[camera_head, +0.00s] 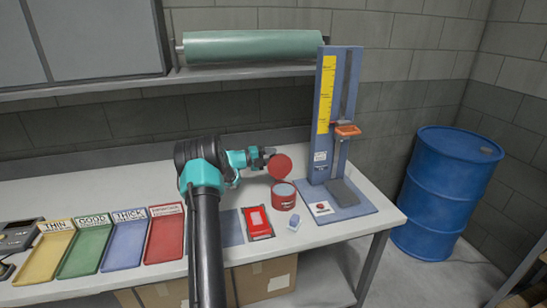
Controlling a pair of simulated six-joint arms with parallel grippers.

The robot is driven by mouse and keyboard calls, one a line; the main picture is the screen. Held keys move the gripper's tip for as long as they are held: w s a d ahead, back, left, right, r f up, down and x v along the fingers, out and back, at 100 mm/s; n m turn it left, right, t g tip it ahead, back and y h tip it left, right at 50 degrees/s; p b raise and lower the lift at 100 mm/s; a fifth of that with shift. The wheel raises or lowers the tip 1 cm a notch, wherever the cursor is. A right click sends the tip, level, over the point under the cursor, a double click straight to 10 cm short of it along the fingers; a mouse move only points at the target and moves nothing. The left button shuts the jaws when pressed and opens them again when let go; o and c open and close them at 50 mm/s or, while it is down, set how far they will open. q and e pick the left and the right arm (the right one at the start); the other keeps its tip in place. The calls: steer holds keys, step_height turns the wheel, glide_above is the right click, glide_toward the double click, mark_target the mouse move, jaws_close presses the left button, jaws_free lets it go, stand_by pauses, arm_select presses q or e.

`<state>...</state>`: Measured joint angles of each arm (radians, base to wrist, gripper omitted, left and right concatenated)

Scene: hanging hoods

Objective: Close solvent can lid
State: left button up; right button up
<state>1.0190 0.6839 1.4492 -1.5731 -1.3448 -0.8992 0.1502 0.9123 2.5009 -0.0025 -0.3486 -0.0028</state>
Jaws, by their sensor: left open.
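The solvent can (284,199) is a short red cylinder with a pale label, upright on the bench. Its round red lid (280,166) stands raised above the rim at the can's back left, so the can is open. My left gripper (267,156) is open, just left of the lid's upper edge. I cannot tell whether a fingertip touches the lid. My right gripper is not in view.
A blue stand (327,120) with a yellow scale and orange slider rises right of the can. A red packet (257,222) and a small pale block (293,223) lie in front. Coloured trays (123,246) line the left. A blue drum (444,195) stands beyond the bench's right edge.

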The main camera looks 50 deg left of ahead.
arm_select(q)
steer(key=shift+w+d, duration=0.2)
steer(key=shift+w, duration=0.25)
steer(key=shift+f, duration=0.1)
jaws_close()
